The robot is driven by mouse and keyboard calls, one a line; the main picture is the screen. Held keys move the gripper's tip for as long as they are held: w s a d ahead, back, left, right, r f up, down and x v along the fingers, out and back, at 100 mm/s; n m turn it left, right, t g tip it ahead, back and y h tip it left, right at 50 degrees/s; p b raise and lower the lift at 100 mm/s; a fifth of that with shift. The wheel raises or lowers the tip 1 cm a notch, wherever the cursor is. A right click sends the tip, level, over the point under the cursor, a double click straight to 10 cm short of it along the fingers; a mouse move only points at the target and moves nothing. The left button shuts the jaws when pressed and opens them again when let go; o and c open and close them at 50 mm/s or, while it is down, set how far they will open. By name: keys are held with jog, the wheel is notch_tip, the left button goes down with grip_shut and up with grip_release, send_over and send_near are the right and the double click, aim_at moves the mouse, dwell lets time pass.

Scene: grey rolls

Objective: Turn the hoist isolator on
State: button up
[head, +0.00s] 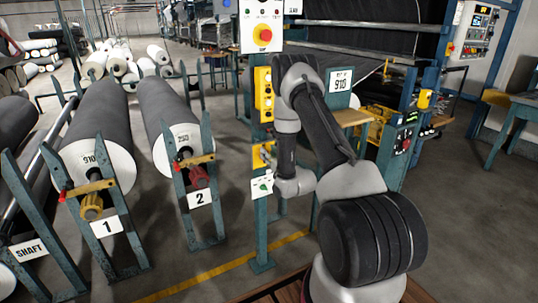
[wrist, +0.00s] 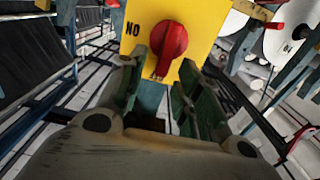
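The hoist isolator is a yellow plate (wrist: 190,18) with a red rotary knob (wrist: 170,42) in the wrist view. Its lettering looks upside down, reading "NO", left of the knob. The knob's grip runs roughly up and down in the picture. My gripper (wrist: 158,92) is open, with one green-grey finger on either side below the knob. The knob's lower end lies near the gap between the fingertips; I cannot tell whether they touch it. In the head view a yellow box (head: 259,157) is on the teal post beside my wrist, which partly hides it. My fingertips are not clear there.
A white plate with a green knob (head: 262,186) sits just below the yellow box. A yellow button box (head: 263,94) and a panel with a red button (head: 262,35) are above. Grey rolls (head: 95,130) on stands fill the left. Open floor lies between.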

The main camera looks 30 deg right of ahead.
jog(key=shift+w, duration=0.15)
grip_shut()
